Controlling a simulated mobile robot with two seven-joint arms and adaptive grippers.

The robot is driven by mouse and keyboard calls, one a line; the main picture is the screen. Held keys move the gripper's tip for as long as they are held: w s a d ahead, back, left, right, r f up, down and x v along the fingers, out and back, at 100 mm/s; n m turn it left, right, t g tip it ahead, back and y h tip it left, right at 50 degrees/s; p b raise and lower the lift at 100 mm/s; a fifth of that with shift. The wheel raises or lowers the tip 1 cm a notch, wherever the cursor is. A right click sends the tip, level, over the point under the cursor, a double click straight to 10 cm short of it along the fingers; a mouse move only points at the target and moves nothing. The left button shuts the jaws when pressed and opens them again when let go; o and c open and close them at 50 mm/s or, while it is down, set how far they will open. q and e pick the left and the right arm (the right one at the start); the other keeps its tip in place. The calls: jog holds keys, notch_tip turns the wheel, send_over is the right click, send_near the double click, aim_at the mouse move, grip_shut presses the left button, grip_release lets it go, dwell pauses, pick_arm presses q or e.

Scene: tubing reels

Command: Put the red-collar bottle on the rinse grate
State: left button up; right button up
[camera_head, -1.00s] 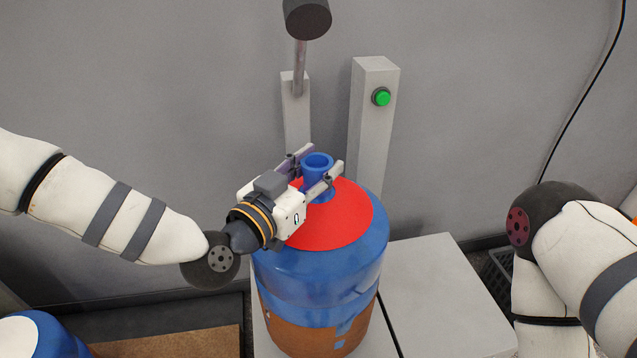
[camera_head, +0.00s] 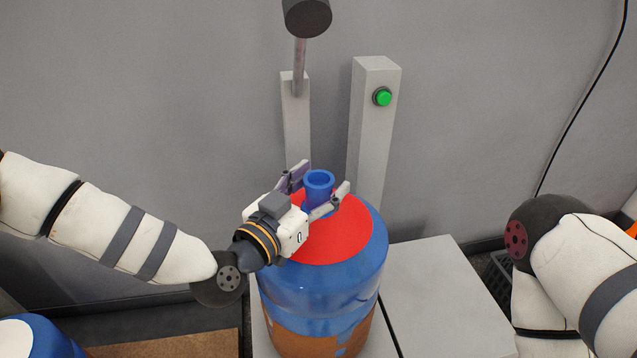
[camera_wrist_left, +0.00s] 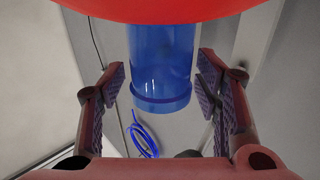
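The red-collar bottle (camera_head: 345,290) is a large blue bottle with a red top, a blue neck and a brown band low down. It stands upright over a grey block in front of the two posts; its base and whatever lies directly under it are hidden. My left gripper (camera_head: 318,190) is open, with its fingers on either side of the neck. In the left wrist view the blue neck (camera_wrist_left: 162,65) hangs between the pads with a gap on both sides, and the red collar (camera_wrist_left: 160,8) fills the top. My right gripper is out of view.
A grey post (camera_head: 372,140) carries a green button (camera_head: 382,97). A grey block top (camera_head: 445,300) to the right is clear. Another blue bottle with a white top (camera_head: 45,345) is at lower left.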

pick_arm(q)
jog(key=shift+r, duration=0.25)
jog(key=p+v, duration=0.1)
jog(key=v, duration=1.1)
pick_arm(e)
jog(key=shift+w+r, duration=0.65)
pick_arm(q)
jog(key=shift+f, duration=0.1)
